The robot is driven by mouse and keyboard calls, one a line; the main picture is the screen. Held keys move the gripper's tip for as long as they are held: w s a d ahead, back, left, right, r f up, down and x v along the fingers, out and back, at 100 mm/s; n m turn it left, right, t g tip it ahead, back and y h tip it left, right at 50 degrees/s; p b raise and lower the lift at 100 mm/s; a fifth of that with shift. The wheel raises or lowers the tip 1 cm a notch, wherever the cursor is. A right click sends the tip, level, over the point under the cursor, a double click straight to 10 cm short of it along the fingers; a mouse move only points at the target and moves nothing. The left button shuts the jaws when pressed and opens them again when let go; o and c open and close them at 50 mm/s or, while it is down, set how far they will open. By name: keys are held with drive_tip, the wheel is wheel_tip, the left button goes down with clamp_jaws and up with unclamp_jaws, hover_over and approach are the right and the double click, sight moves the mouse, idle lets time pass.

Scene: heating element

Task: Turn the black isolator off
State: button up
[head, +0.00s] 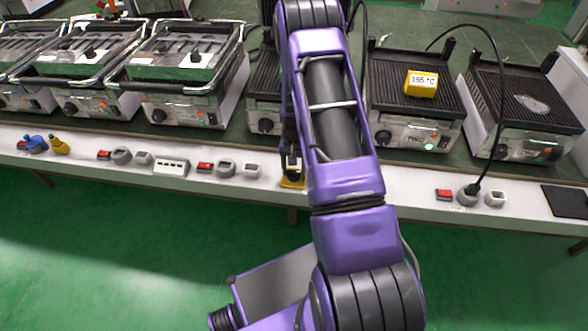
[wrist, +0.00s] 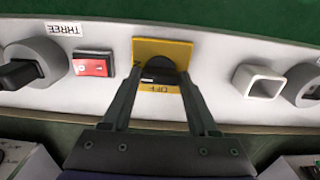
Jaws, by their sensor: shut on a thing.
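The black isolator (wrist: 158,68) is a dark knob on a yellow plate (wrist: 160,47) fixed to the white front panel. Upside-down lettering that looks like OFF shows on the plate near the knob. My gripper (wrist: 160,79) has one finger on each side of the knob and is shut on it. The fingers hide part of the knob, so its exact angle is hard to tell. In the head view the yellow plate (head: 292,182) shows low behind my gripper (head: 291,160), and my arm covers the area to its right.
In the wrist view, a red switch (wrist: 93,64) and a grey round socket (wrist: 36,62) sit left of the plate, a white square socket (wrist: 258,80) right. Several grills stand on the bench, one bearing a yellow 195 °C display (head: 421,84). A black cable (head: 497,100) hangs at right.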

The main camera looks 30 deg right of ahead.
drive_tip(key=shift+n, duration=0.3)
drive_tip(key=n+b, duration=0.2)
drive_tip(key=n, duration=0.1)
drive_tip(key=shift+f, duration=0.1)
drive_tip(key=n+b, duration=0.1)
drive_tip(key=n, duration=1.3)
drive_tip(key=shift+n, duration=0.3)
idle(0.4)
drive_tip(key=o, duration=1.4)
drive_tip(key=shift+c, duration=0.2)
drive_tip(key=shift+r, duration=0.2)
